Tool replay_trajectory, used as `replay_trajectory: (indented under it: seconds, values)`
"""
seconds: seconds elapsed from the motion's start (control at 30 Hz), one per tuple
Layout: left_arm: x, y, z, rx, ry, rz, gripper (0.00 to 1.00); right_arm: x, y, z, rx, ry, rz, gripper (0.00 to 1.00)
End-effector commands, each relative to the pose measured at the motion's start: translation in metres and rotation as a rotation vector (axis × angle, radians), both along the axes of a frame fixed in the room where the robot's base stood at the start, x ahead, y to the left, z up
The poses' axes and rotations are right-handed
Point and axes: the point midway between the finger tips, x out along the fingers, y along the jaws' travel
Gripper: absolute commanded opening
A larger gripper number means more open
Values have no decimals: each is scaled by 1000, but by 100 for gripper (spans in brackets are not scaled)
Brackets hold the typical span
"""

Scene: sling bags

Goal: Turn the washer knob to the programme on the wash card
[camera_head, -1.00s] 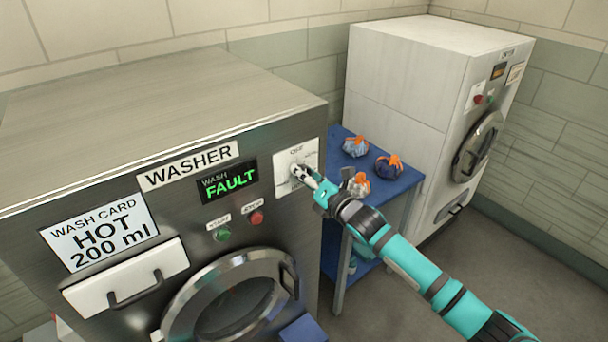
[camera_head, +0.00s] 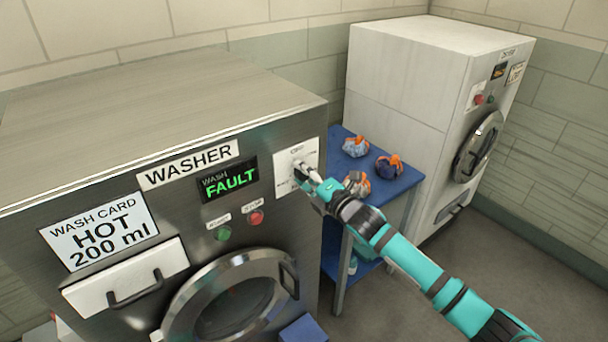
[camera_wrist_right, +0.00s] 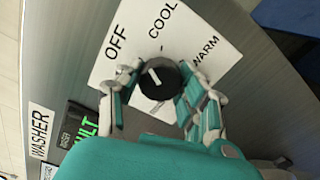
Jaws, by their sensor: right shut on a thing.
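The washer (camera_head: 160,105) stands at the left in the head view. Its wash card (camera_head: 98,232) reads HOT, 200 ml, and its display (camera_head: 229,180) reads WASH FAULT in green. The white dial panel (camera_head: 284,160) is at its upper right. In the right wrist view the black knob (camera_wrist_right: 160,78) has a white mark that slants toward the OFF side. OFF, COOL and WARM labels show around it; the panel's lower part is hidden by my gripper. My right gripper (camera_head: 303,180) is shut on the knob, one finger on each side. My left gripper is not in view.
A green button (camera_head: 223,234) and a red button (camera_head: 257,218) sit below the display. A detergent drawer (camera_head: 126,278) and round door (camera_head: 230,305) are below. A blue table (camera_head: 405,182) with several tied bundles stands between the washer and a white machine (camera_head: 420,80).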

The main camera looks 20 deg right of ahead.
Motion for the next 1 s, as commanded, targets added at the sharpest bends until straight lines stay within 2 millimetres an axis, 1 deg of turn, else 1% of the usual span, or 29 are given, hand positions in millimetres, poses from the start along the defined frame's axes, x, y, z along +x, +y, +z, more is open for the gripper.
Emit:
replay_trajectory:
  seconds: [1.0]
  values:
    - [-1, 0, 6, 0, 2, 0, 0, 0, -1, 0, 911, 331, -1, 6]
